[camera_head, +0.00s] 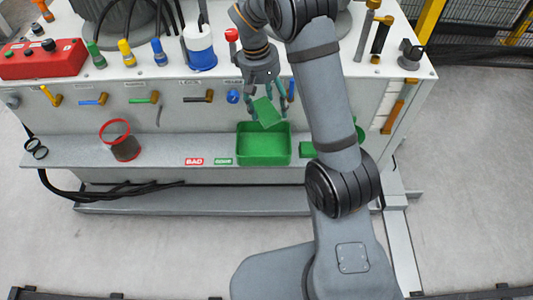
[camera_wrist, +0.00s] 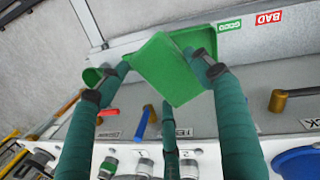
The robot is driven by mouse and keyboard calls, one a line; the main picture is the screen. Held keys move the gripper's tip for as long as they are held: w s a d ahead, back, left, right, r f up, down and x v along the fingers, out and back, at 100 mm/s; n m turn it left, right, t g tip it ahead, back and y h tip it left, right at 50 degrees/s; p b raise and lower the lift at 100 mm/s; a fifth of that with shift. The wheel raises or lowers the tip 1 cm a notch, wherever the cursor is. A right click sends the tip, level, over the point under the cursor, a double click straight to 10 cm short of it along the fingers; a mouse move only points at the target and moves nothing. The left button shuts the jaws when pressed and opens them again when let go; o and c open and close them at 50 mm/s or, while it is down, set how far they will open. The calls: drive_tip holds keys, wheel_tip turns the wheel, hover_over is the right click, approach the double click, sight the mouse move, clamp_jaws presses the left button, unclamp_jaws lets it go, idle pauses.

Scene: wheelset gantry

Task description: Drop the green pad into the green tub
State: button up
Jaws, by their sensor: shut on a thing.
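My gripper (camera_head: 267,101) is shut on the green pad (camera_head: 266,114), a thin flat piece held tilted. The pad hangs above the open green tub (camera_head: 263,160), near its back edge in the head view, and looks clear of it. In the wrist view the pad (camera_wrist: 165,72) sits between the teal-wrapped fingers (camera_wrist: 165,65). It covers part of the tub (camera_wrist: 206,38) behind it. The visible part of the tub's inside looks empty in the head view.
The tub stands on a grey ledge (camera_head: 180,152) beside the BAD (camera_head: 194,161) and GOOD (camera_head: 223,161) labels. A red-rimmed cup (camera_head: 122,142) stands further left. Another green piece (camera_head: 307,149) lies right of the tub, partly behind my arm. Handles line the panel above.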

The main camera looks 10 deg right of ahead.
drive_tip(key=shift+n, duration=0.6)
drive_tip(key=w+f+b, duration=0.2)
drive_tip(key=f, duration=0.5)
drive_tip(key=w+d+f+b, duration=0.1)
drive_tip(key=w+f+b, duration=0.1)
drive_tip(key=f, duration=0.4)
drive_tip(key=w+d+f+b, duration=0.1)
drive_tip(key=w+f+b, duration=0.1)
drive_tip(key=f+b, duration=0.2)
wheel_tip(320, 180, down, 4)
drive_tip(key=shift+d+r, duration=0.15)
drive_tip(key=shift+r, duration=0.05)
drive_tip(key=o, duration=1.1)
drive_tip(key=shift+r, duration=0.1)
drive_tip(key=shift+r, duration=0.1)
wheel_tip(320, 180, up, 7)
drive_tip(key=a, duration=0.1)
drive_tip(key=shift+w, duration=0.15)
